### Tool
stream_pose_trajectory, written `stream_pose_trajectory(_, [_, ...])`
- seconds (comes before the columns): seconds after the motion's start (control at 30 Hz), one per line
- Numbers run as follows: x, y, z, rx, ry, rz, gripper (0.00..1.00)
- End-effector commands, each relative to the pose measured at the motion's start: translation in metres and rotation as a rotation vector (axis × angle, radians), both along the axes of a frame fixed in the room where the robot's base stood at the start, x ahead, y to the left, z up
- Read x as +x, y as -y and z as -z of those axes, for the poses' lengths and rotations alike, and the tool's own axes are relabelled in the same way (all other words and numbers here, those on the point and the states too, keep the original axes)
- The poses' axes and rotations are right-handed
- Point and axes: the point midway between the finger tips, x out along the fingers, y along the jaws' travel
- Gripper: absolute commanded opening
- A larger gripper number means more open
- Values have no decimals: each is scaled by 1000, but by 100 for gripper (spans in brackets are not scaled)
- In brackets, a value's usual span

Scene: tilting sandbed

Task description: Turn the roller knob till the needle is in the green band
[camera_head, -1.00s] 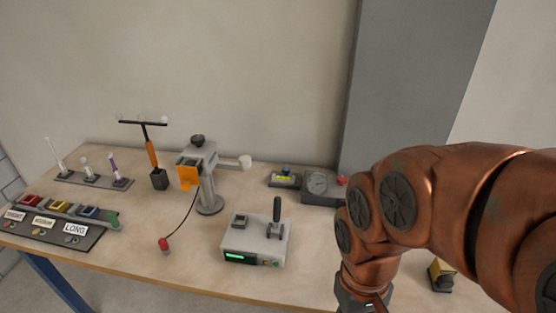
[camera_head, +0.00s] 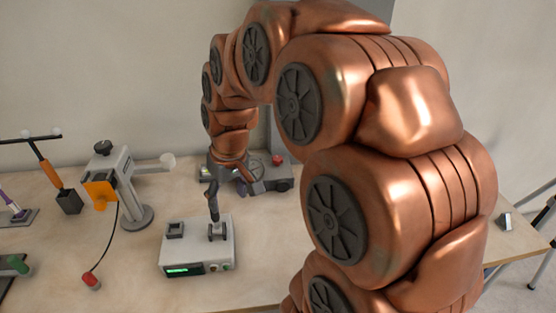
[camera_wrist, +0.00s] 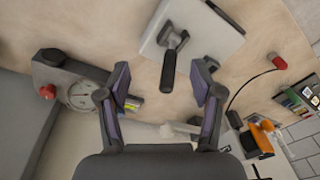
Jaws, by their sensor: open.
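A small dark unit with a yellow-green strip (camera_wrist: 133,102) lies partly behind the left finger in the wrist view. Its knob and needle cannot be made out. Beside it, a dark box with a round white dial (camera_wrist: 82,96) and a red knob (camera_wrist: 47,91) is at the left.
A grey box with a black lever (camera_head: 213,204) and green display stands just in front of my gripper. A grey stand with an orange part (camera_head: 100,190) is to the left, its cable ending in a red bulb (camera_head: 91,281). The wall is close behind.

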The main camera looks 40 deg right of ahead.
Motion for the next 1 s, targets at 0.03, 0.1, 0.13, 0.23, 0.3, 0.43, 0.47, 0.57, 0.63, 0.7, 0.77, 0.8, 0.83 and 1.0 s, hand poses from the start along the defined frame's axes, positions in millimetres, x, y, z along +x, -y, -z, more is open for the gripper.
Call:
stream_pose_trajectory(0.03, [15,20,7,2,22,21,66])
stream_pose_trajectory(0.1, [32,46,10,-3,57,42,66])
stream_pose_trajectory(0.13, [39,57,12,-6,71,50,66])
stream_pose_trajectory(0.23, [60,101,17,-22,125,84,66])
stream_pose_trajectory(0.3, [70,133,23,-33,154,108,66])
stream_pose_trajectory(0.43, [82,190,31,-64,206,152,66])
stream_pose_trajectory(0.47, [83,202,33,-71,215,160,66])
stream_pose_trajectory(0.57, [85,236,36,-96,243,185,66])
stream_pose_trajectory(0.63, [85,252,39,-106,254,197,66])
stream_pose_trajectory(0.7, [85,262,41,-113,260,204,66])
stream_pose_trajectory(0.77, [85,267,42,-116,264,207,66])
stream_pose_trajectory(0.8, [85,269,42,-118,264,209,66])
stream_pose_trajectory(0.83, [85,270,43,-119,265,210,66])
stream_pose_trajectory(1.0, [89,271,52,-120,265,209,66])
